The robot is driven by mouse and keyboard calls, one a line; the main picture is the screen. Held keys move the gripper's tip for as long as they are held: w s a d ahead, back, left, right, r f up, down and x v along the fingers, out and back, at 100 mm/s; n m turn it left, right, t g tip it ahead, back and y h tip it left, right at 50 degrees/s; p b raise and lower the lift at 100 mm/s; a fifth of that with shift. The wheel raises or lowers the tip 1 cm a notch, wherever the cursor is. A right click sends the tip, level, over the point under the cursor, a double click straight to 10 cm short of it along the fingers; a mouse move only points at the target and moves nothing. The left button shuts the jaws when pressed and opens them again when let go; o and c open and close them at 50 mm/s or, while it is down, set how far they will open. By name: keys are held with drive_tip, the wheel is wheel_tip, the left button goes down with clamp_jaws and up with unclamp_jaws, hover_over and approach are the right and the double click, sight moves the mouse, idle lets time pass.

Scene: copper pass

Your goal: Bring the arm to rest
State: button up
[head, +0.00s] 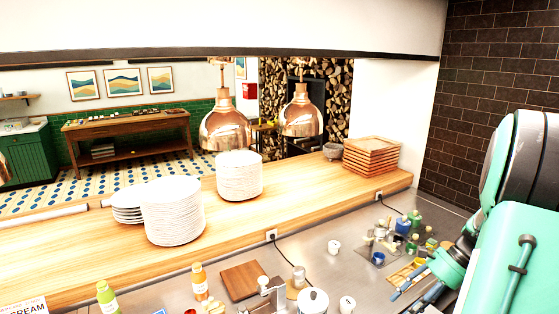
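My arm, in mint green and black, fills the right side of the head view. My gripper (402,298) is at its lower left end, low in the picture and over the steel counter (335,265). Its two bluish fingers point down and left with a gap between them, and I see nothing held. Part of the gripper is hidden behind or merged with the arm links.
Small pots and jars (402,225) crowd the counter beside the gripper. Plate stacks (173,212) and wooden trays (371,158) sit on the wooden ledge (325,195). Copper lamps (301,117) hang above.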

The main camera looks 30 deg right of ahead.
drive_tip(key=w+a+r+n+g+h+p, duration=0.1)
drive_tip(key=w+a+r+n, duration=0.25)
drive_tip(key=a, duration=0.35)
drive_tip(key=w+a+r+n+h+p, duration=0.1)
drive_tip(key=w+a+r+n+h, duration=0.1)
drive_tip(key=a+r, duration=0.4)
drive_tip(key=w+a+r+n+g+h+p, duration=0.1)
drive_tip(key=w+a+r+n, duration=0.2)
drive_tip(key=a, duration=0.5)
drive_tip(key=s+a+r+n+t+h+p, duration=0.1)
drive_tip(key=s+a+r+n, duration=0.1)
drive_tip(key=a, duration=0.4)
drive_tip(key=s+a+r+n+t+h, duration=0.1)
drive_tip(key=s+a+r+n+t, duration=0.1)
drive_tip(key=a+r+n, duration=0.2)
drive_tip(key=s+a+r+n+t+p, duration=0.1)
drive_tip(key=s+a+r+n, duration=0.1)
drive_tip(key=a, duration=0.7)
wheel_tip(320, 180, up, 2)
drive_tip(key=shift+a+n+t+h+p, duration=0.3)
drive_tip(key=shift+n+h+p, duration=0.1)
drive_tip(key=shift+n, duration=0.35)
wheel_tip(320, 180, down, 5)
drive_tip(key=b, duration=0.5)
